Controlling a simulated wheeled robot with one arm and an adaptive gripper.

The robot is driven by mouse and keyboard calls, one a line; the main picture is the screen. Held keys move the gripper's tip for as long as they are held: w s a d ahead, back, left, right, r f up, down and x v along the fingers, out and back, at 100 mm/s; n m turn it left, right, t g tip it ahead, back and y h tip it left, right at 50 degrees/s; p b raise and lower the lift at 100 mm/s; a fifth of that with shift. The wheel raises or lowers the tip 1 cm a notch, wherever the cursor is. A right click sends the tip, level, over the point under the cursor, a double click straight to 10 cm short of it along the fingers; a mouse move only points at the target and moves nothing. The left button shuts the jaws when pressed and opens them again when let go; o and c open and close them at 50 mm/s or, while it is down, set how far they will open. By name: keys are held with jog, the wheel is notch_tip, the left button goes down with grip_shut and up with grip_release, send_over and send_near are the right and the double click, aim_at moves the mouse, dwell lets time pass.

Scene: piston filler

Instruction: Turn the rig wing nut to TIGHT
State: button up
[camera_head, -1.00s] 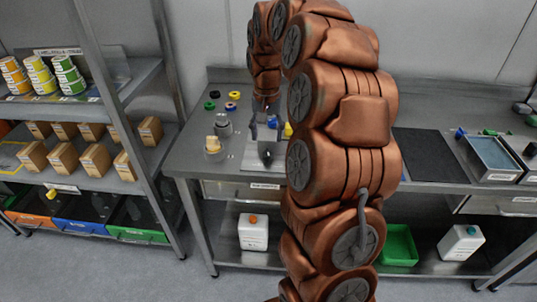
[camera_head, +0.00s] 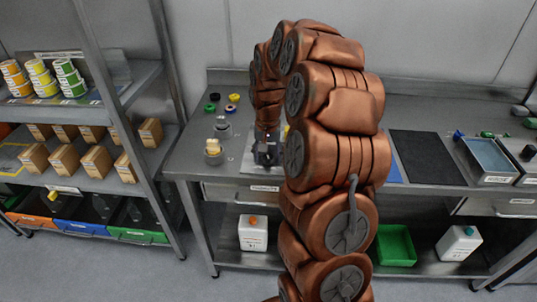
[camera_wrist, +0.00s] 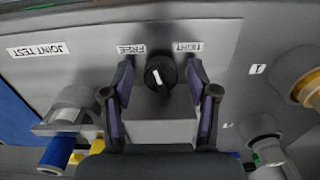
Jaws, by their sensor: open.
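In the wrist view the rig wing nut (camera_wrist: 160,76) is a round black knob with a short white pointer mark. It sits on a grey panel (camera_wrist: 225,45). The mark leans slightly to the FREE label (camera_wrist: 131,50), away from the TIGHT label (camera_wrist: 187,47). Both labels read upside down here. My gripper (camera_wrist: 161,66) is open, one finger on each side of the nut, with a visible gap to each. In the head view my gripper (camera_head: 266,150) is a dark shape above the rig plate (camera_head: 247,168), and the nut is hidden there.
Fittings (camera_wrist: 75,110) stand left of the nut and a pipe part (camera_wrist: 262,140) right of it. A JOINT TEST label (camera_wrist: 39,50) is on the panel.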

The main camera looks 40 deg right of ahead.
grip_shut()
dwell(0.4)
jog(key=m+b, duration=0.2)
jog(key=b, duration=0.1)
jog(key=shift+f+m, duration=0.15)
jog(key=shift+m, duration=0.15)
jog(key=shift+r+m+b, duration=0.2)
jog(key=shift+m+b, duration=0.95)
jog(key=shift+m, duration=0.45)
grip_release()
